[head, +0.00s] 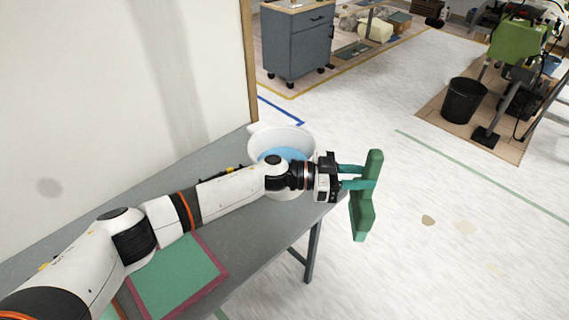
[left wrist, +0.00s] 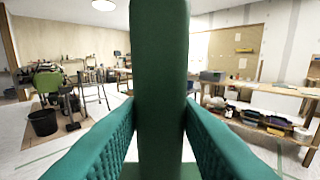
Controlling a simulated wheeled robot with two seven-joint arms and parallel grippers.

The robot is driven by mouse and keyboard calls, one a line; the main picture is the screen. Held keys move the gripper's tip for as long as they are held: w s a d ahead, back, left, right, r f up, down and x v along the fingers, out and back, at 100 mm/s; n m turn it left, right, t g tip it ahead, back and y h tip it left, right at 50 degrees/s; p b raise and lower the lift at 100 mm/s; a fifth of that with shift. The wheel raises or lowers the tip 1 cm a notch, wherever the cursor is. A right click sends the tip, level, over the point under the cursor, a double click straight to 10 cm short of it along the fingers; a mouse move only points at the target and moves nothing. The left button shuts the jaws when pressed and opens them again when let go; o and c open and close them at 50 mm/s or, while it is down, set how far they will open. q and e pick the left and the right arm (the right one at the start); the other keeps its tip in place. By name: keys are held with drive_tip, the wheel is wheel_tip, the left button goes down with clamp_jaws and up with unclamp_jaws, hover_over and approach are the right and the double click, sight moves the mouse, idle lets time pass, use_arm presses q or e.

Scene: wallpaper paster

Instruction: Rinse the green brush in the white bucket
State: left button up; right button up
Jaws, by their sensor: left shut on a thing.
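My left gripper (head: 352,176) is shut on the green brush (head: 365,200). The brush is held out past the right end of the grey table, over the floor. In the left wrist view the brush (left wrist: 160,80) stands upright between the two teal fingers. The white bucket (head: 282,137) stands on the table near the wall, with blue water (head: 284,154) in it. My left forearm and wrist pass in front of the bucket and hide part of it. The brush is to the right of the bucket and apart from it. My right gripper is not in view.
The grey table (head: 262,232) carries a green board with a dark red border (head: 178,275) at its near side. A pale wall (head: 110,90) stands behind it. A grey cabinet (head: 297,45), a black bin (head: 463,101) and a green machine (head: 519,42) stand farther off. The floor to the right is open.

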use_arm(q)
drive_tip(key=c, duration=0.4)
